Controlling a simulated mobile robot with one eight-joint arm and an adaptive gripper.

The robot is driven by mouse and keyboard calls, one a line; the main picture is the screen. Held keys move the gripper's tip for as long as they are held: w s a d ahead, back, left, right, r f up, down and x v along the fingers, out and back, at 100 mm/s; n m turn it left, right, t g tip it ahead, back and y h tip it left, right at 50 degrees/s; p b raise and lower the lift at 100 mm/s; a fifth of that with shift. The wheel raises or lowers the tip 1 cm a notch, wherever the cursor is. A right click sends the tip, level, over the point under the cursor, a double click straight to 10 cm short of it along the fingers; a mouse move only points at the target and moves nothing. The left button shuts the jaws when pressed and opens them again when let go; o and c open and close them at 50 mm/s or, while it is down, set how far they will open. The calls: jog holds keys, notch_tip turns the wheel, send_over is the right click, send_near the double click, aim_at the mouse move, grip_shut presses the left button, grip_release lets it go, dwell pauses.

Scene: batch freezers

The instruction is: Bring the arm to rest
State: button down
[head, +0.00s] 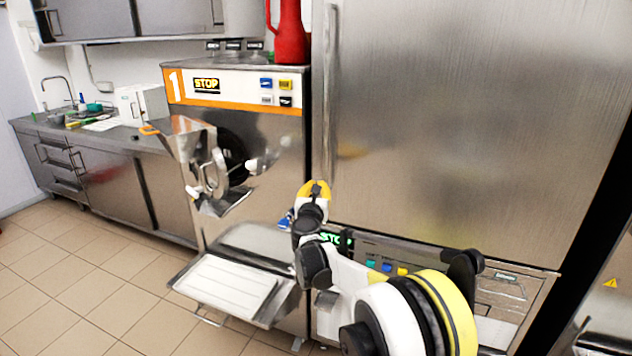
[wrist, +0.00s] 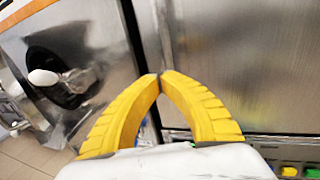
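My gripper (head: 315,187) is yellow and sits on my raised white and black arm, in front of the steel cabinet door (head: 460,120). In the wrist view, the two yellow fingers of my gripper (wrist: 160,76) meet at their tips. Nothing shows between them. To the left stands the batch freezer marked 1 (head: 260,150), with its round dark opening and handle; part of it also shows in the wrist view. Whether my gripper touches the door or its edge is hard to tell.
A steel tray shelf (head: 230,285) juts out below the freezer. A red jug (head: 290,32) stands on the freezer's top. A counter with a sink (head: 110,140) runs along the back left. The tiled floor (head: 90,290) at the lower left is clear.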

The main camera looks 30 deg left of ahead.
jog(key=p+v, duration=0.1)
jog(key=v, duration=0.4)
jog(key=d+r+n+y, duration=0.3)
jog(key=d+r+n, duration=0.7)
jog(key=d+r, duration=0.35)
jog(key=s+d+r+n+g+b, duration=0.1)
jog(key=s+d+r+n+g, duration=0.15)
jog(key=d+n, duration=0.3)
jog(key=s+d+r+n+g, duration=0.1)
jog(key=s+d+n, duration=0.3)
jog(key=d, duration=0.2)
jog(key=s+d+f+n+g+h, duration=0.2)
jog(key=s+d+f, duration=0.4)
jog(key=s+d, duration=0.4)
jog(key=s+d+f+n+g+h, duration=0.2)
jog(key=s+d+f+n+h, duration=0.2)
jog(key=s+d, duration=0.6)
jog(key=s+d+f+n+g+h+b, duration=0.1)
jog(key=s+d+f+n, duration=0.5)
jog(key=d, duration=0.7)
jog(key=s+f+g+h, duration=0.1)
jog(key=s+f+h, duration=0.1)
jog(key=s, duration=0.2)
jog(key=shift+s+f, duration=0.25)
jog(key=shift+s, duration=0.1)
